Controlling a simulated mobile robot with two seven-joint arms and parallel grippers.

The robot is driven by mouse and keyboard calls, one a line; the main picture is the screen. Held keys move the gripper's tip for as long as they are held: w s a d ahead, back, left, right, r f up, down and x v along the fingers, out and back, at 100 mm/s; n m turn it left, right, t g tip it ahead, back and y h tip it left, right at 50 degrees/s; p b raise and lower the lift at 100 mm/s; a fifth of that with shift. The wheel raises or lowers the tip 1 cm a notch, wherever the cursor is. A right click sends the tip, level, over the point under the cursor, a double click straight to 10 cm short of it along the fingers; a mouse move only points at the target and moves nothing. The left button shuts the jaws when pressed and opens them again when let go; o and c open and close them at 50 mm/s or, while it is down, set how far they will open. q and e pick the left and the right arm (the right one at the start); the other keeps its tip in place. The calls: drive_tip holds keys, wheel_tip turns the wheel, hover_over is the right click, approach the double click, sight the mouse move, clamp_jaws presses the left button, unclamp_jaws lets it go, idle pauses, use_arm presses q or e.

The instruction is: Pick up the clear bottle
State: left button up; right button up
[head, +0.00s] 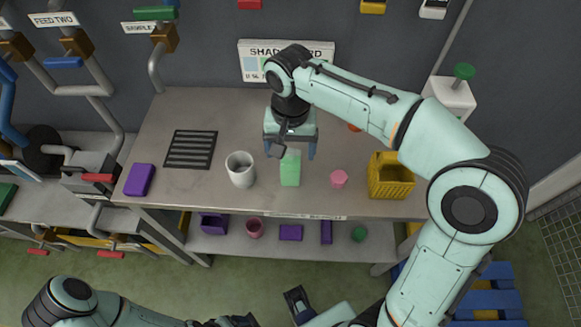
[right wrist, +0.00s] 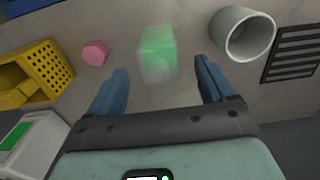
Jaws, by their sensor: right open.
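The clear bottle (head: 290,172) is a translucent block-like shape with green showing in it, on the grey bench between a white cup and a pink piece. In the right wrist view the bottle (right wrist: 158,54) is ahead of the fingertips, between their lines. My right gripper (head: 289,152) is open and empty above the bench, close behind the bottle in the head view. Its two blue fingers also show in the right wrist view (right wrist: 161,72), apart from the bottle. My left arm lies along the bottom edge of the head view; its finger state is unclear.
The white cup (head: 240,169) stands left of the bottle; the pink piece (head: 338,178) lies right. A yellow basket (head: 390,178) is at the bench's right end. A black grille (head: 190,149) and purple block (head: 139,180) lie left. A lower shelf (head: 340,246) holds several small items.

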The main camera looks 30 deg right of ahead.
sight(291, 162)
wheel_tip(291, 162, down, 5)
drive_tip(key=shift+s+b, duration=0.1)
drive_tip(key=shift+b, duration=0.3)
drive_tip(key=c, duration=1.1)
drive_tip(key=shift+o, duration=0.2)
